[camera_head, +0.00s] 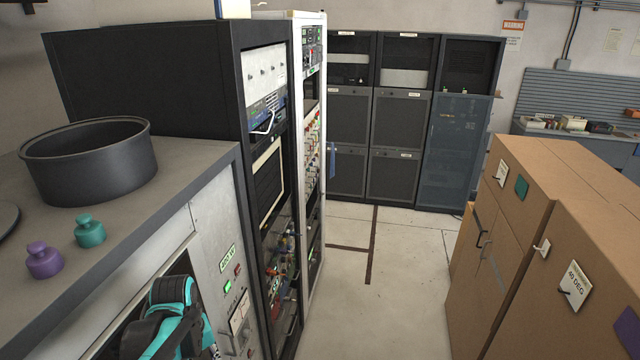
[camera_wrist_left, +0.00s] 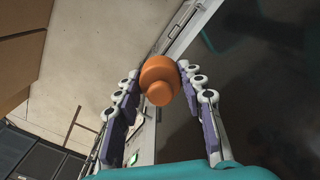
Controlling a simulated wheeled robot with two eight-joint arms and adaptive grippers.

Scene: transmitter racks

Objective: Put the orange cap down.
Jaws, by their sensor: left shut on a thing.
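The orange cap (camera_wrist_left: 158,92) is held between the fingertips of my left gripper (camera_wrist_left: 159,72) in the left wrist view. The fingers press on it from both sides, and it hangs clear of any surface that I can make out. In the head view, part of my teal and black arm (camera_head: 172,308) shows low in front of the grey cabinet; the cap and the fingers cannot be seen there. My right gripper is in neither view.
A grey counter (camera_head: 165,190) at the left holds a dark round pan (camera_head: 90,170), a teal cap (camera_head: 89,231) and a purple cap (camera_head: 44,261). Tall racks (camera_head: 160,85) stand behind it. Brown cabinets (camera_head: 535,215) stand at the right. The floor (camera_head: 375,285) between is clear.

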